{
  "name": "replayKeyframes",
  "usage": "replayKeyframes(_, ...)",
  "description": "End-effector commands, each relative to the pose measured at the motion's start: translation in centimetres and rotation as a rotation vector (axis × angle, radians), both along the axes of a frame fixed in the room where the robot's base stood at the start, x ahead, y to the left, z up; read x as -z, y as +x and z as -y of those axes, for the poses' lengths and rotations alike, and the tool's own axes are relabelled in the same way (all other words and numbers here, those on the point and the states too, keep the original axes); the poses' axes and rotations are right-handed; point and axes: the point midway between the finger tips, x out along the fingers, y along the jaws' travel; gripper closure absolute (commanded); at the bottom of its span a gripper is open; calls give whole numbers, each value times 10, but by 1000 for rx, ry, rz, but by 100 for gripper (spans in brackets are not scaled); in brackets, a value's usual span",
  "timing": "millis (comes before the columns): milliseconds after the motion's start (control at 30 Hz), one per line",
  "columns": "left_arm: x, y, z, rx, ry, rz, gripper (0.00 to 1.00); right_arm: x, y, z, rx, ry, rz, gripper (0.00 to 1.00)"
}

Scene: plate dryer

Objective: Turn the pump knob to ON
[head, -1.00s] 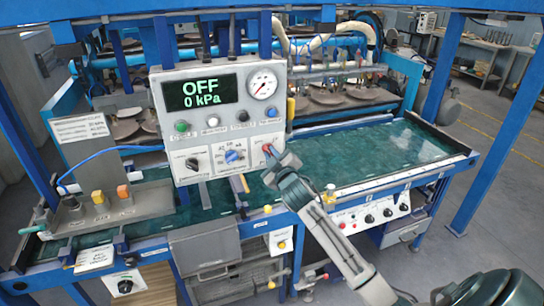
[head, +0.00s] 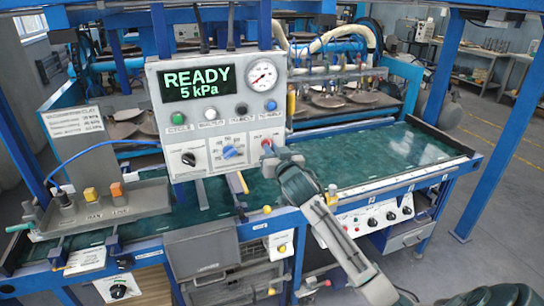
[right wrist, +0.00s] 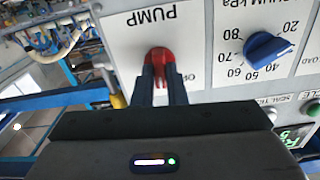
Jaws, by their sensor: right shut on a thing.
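The red pump knob (right wrist: 159,62) sits on the white panel under the label PUMP, which is upside down in the right wrist view. In the head view the knob (head: 266,143) is at the lower right of the grey control box (head: 218,133), mostly hidden by my right gripper (head: 268,150). In the right wrist view the two dark fingers of my right gripper (right wrist: 162,84) are shut on the knob. The display (head: 198,83) on the box reads READY, 5 kPa. My left gripper is not in view.
A blue dial (right wrist: 268,48) is beside the pump knob, with a black knob (head: 189,159) farther left. Several buttons and a round gauge (head: 262,74) are above. A green bench surface (head: 385,155) lies behind and to the right of the box.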

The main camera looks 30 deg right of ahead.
Motion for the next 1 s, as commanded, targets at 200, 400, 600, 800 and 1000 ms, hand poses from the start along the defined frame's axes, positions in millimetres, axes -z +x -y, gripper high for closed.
replayKeyframes(200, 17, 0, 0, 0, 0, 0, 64, 5, 0, 1, 2, 201, 45, 100)
replayKeyframes(400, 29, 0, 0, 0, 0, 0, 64, 5, 0, 1, 0, 377, 87, 100)
replayKeyframes(600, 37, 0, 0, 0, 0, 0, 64, 5, 0, 1, 1, 522, 121, 100)
replayKeyframes(800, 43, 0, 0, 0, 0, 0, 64, 5, 0, 1, 2, 625, 144, 100)
replayKeyframes(1000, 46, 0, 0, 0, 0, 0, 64, 4, 0, 1, 2, 679, 157, 100)
